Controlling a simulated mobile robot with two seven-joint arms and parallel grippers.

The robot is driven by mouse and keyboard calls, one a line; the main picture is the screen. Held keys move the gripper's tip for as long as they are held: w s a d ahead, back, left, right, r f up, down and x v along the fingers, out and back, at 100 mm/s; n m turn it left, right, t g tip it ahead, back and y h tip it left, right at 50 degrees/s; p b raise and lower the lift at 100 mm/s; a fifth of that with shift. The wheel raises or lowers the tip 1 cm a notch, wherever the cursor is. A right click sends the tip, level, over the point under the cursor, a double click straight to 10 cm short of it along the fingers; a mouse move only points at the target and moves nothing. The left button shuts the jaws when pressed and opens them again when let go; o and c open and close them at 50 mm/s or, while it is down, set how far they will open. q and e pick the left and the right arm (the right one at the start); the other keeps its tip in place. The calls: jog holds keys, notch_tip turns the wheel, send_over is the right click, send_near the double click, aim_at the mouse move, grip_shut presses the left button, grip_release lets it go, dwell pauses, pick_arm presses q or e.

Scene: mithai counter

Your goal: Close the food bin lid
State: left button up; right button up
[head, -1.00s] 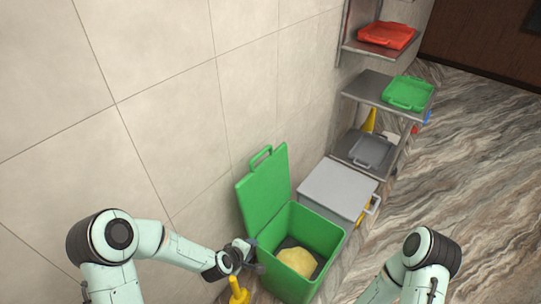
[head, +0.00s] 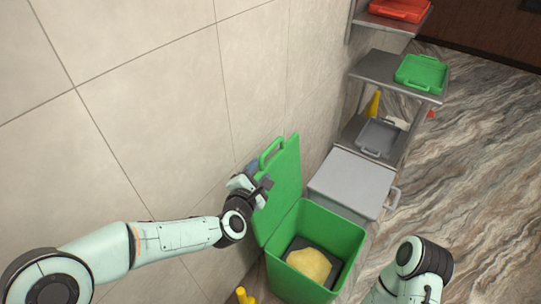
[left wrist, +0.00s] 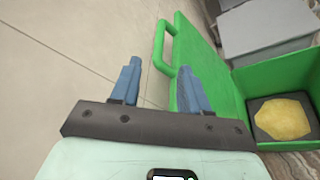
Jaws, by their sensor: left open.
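The green food bin (head: 343,229) stands against the wall with its mouth open. A yellow lump lies on a dark tray inside it, seen in both views. The green lid (head: 283,190) stands raised, leaning toward the wall, with a loop handle (head: 271,150) at its top edge. My left gripper (head: 260,177) is open at the wall side of the lid, near its upper left edge. In the left wrist view the fingers (left wrist: 158,85) are apart, and the right finger overlaps the lid (left wrist: 205,60) near the handle (left wrist: 162,47). I cannot tell whether it touches. My right arm shows at the lower right; its gripper is out of view.
A grey closed bin (head: 350,182) stands just behind the green bin. Beyond it are metal shelves (head: 385,75) with a grey tray (head: 380,138), a green tray (head: 421,72) and a red tray (head: 400,10). A yellow object (head: 243,296) is near the bin's left. The floor at right is clear.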

aim_at(270, 150)
pick_arm(q)
jog(key=p+x, duration=0.4)
jog(key=x, duration=0.9)
jog(key=shift+w+a+f, duration=0.1)
jog(key=shift+a, duration=0.05)
jog(key=shift+w+f, duration=0.25)
jog(key=shift+w, duration=0.25)
pick_arm(e)
jog(key=w+r, duration=0.2)
jog(key=r, duration=0.2)
jog(key=shift+w+a+r, duration=0.1)
jog(key=shift+w+r, duration=0.05)
jog(key=shift+w, duration=0.25)
pick_arm(q)
grip_shut()
